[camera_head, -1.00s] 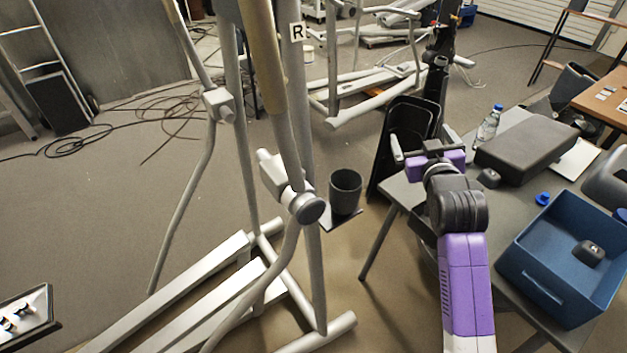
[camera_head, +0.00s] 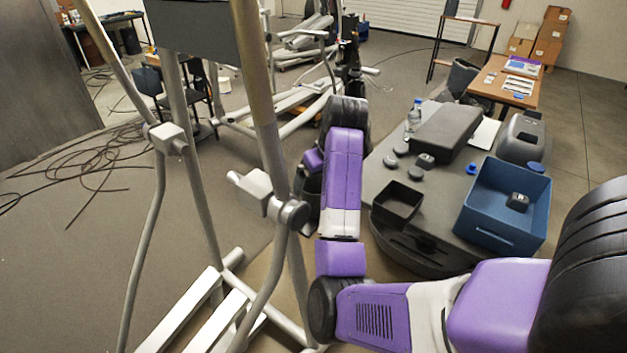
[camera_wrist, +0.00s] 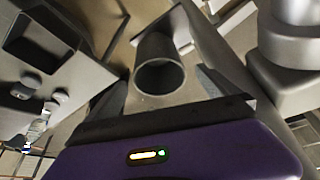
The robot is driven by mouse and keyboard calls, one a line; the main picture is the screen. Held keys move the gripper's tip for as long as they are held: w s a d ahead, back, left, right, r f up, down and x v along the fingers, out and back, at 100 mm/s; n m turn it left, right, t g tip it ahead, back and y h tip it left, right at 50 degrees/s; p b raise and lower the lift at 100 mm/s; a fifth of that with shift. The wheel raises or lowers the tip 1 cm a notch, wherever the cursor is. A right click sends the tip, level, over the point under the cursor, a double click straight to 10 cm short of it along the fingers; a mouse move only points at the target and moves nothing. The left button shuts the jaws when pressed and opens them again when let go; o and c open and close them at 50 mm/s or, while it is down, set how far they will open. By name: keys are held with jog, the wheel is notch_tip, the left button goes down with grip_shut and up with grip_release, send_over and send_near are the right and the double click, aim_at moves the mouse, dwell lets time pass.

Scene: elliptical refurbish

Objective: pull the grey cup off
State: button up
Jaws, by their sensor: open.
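The grey cup (camera_wrist: 160,78) shows in the wrist view, its round open rim facing the camera. It sits on a small grey plate beside the elliptical's parts. My gripper (camera_wrist: 158,92) is open, with one dark finger to the left of the cup and one to the right. The cup appears between the fingers, and I cannot tell whether either touches it. In the head view my purple arm reaches toward the elliptical's post (camera_head: 272,150), and the cup cannot be made out clearly behind it.
The elliptical's round knob (camera_head: 294,214) is close to my arm. To the right, a grey table (camera_head: 440,185) holds a blue bin (camera_head: 505,205), a dark square container (camera_head: 397,204), a bottle (camera_head: 414,116) and a dark case (camera_head: 445,133). Cables lie on the floor at left.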

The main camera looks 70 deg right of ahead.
jog(key=x, duration=0.7)
jog(key=shift+d+f, duration=0.15)
jog(key=shift+f, duration=0.05)
jog(key=shift+r, duration=0.1)
grip_shut()
dwell(0.4)
